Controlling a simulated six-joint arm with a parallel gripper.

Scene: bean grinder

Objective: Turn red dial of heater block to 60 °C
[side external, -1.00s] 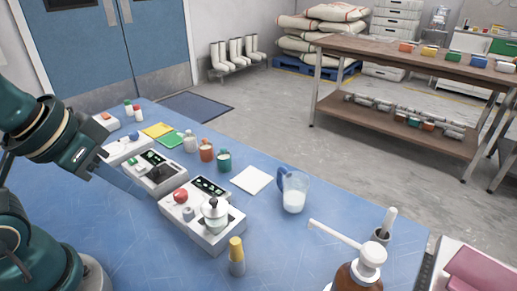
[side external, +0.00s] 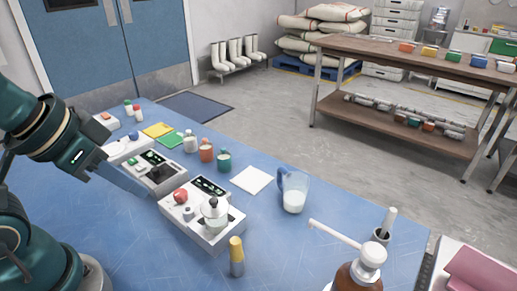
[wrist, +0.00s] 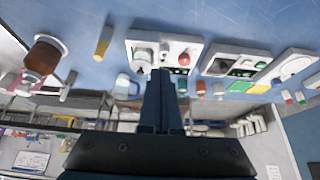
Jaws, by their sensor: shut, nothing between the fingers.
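The heater block (side external: 203,232) is a white unit on the blue table with a dark display strip. Its round red dial (side external: 180,196) sits at its left end, and a small glass vessel (side external: 215,212) with a light lid stands on its top. The dial also shows in the wrist view (wrist: 184,59). The dial's setting and the display digits are too small to read. My gripper (side external: 148,193) is shut and empty, its fingers slanting down to the left of the dial, apparently apart from it. The fingertips also show in the wrist view (wrist: 161,71), partly in front of the block's edge.
Another white unit with a green button (side external: 158,172) stands just behind the block. A yellow-capped container (side external: 236,256) stands in front, a glass jug (side external: 294,190) to the right, and a brown pump bottle (side external: 360,272) at front right. Several small bottles stand behind.

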